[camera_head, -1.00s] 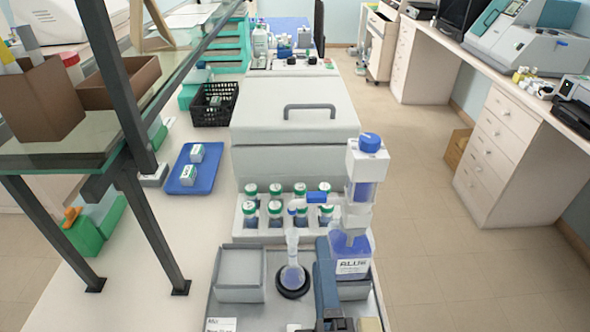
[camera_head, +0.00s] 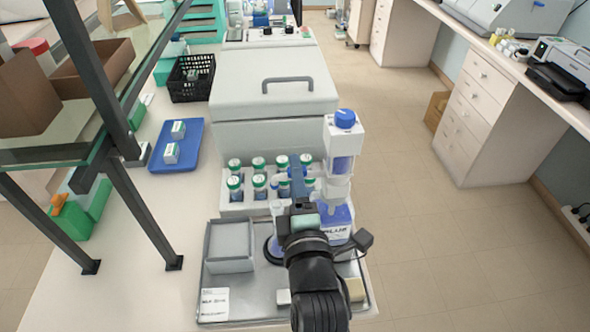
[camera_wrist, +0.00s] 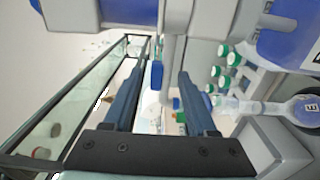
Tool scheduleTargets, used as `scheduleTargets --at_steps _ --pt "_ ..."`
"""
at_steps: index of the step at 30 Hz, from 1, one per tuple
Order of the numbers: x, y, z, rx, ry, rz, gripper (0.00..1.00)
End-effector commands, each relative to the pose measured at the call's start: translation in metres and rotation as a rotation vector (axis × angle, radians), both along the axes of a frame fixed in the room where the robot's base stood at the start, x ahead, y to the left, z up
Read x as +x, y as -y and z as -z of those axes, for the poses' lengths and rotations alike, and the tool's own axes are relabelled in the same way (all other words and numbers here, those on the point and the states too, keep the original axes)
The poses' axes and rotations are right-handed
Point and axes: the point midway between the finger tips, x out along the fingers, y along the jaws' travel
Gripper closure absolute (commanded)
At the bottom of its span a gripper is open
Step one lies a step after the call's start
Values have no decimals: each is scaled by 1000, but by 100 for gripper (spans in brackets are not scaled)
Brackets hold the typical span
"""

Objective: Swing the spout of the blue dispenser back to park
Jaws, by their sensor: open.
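The blue dispenser (camera_head: 342,165) stands upright at the right of the tray, with a blue cap and a labelled bottle of blue liquid. In the wrist view its bottle (camera_wrist: 285,42) fills the upper right. My gripper (camera_head: 300,196) is in front of and left of the dispenser's column, at about spout height. In the wrist view my gripper (camera_wrist: 160,72) is open, with a blue piece (camera_wrist: 157,74), seemingly the spout's sleeve, showing between the fingertips; contact cannot be told. My arm hides most of the spout in the head view. The flask (camera_wrist: 300,108) lies below the spout area.
A rack of green-capped bottles (camera_head: 234,207) stands behind my gripper. A grey box (camera_head: 230,262) sits on the tray (camera_head: 240,300) to the left. A large lidded grey unit (camera_head: 260,130) stands behind. Shelf posts (camera_head: 143,215) rise at the left.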

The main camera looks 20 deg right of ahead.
Motion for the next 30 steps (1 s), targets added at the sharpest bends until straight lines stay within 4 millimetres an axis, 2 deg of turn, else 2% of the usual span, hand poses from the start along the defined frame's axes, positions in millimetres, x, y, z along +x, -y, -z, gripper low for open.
scheduleTargets --at_steps 4,12,14,22,30 --pt "7 2 0 1 0 0 42" --pt "8 2 0 1 0 0 42" --pt "8 2 0 1 0 0 51" --pt "8 2 -1 0 2 0 100" --pt "8 2 -1 0 4 0 100"
